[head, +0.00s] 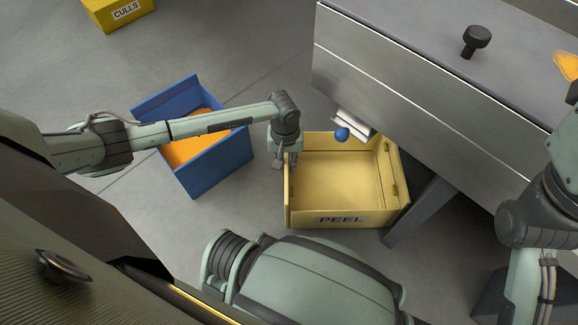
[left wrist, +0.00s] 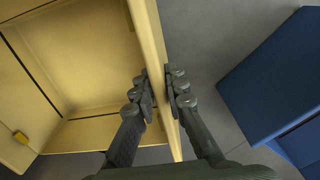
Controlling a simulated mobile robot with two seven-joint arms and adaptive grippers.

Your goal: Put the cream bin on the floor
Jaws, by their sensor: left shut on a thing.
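The cream bin (head: 335,185), labelled PEEL, is upright and empty beside the steel machine. My left gripper (head: 287,160) reaches down onto the bin's left wall. In the left wrist view, the fingers of the left gripper (left wrist: 161,92) are shut on that wall, one on each side; the inside of the cream bin (left wrist: 80,55) is bare. I cannot tell whether the bin's underside touches the floor. My right arm shows at the right edge, but its gripper is out of view.
A blue bin (head: 228,160) with orange contents stands just left of the cream bin; it also shows in the left wrist view (left wrist: 275,80). A blue knob (head: 342,134) overhangs the cream bin's back. A machine leg (head: 420,210) is close on its right. A yellow CULLS bin (head: 118,14) is far left.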

